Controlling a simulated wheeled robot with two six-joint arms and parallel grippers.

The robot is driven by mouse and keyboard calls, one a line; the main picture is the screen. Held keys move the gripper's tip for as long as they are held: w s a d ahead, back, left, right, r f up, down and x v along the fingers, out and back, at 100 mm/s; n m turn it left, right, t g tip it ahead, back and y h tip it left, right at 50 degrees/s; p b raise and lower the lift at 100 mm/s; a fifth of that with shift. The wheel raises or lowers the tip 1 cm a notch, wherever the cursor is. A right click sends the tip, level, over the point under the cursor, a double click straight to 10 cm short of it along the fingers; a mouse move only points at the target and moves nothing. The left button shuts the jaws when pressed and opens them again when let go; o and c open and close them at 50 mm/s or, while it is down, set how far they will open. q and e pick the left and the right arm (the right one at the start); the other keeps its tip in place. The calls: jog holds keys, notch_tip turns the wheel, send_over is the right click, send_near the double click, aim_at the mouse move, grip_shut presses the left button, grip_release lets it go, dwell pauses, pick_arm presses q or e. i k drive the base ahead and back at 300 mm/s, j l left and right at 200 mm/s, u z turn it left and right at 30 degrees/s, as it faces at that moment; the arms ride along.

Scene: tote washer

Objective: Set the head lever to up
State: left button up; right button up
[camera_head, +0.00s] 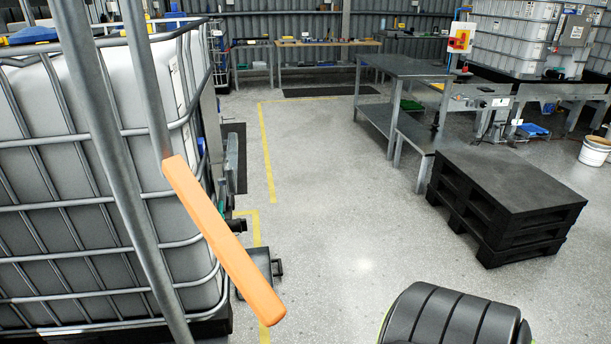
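An orange bar (225,240), which looks like the head lever, sticks out in the near left foreground. Its upper end meets a grey metal post (150,85), and it slopes down to the right to a free lower end. No marking for up or down shows on it. Neither of my grippers is in view, and nothing is touching the bar.
A white caged tank (85,215) fills the left, behind the posts. A stack of black pallets (520,195) and a grey metal table (405,66) stand to the right. A dark ribbed rounded part (455,318) is at the bottom. The middle floor is clear.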

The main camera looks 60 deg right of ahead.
aim_at(262, 298)
jog(key=l+z, duration=0.2)
jog(key=z, duration=0.8)
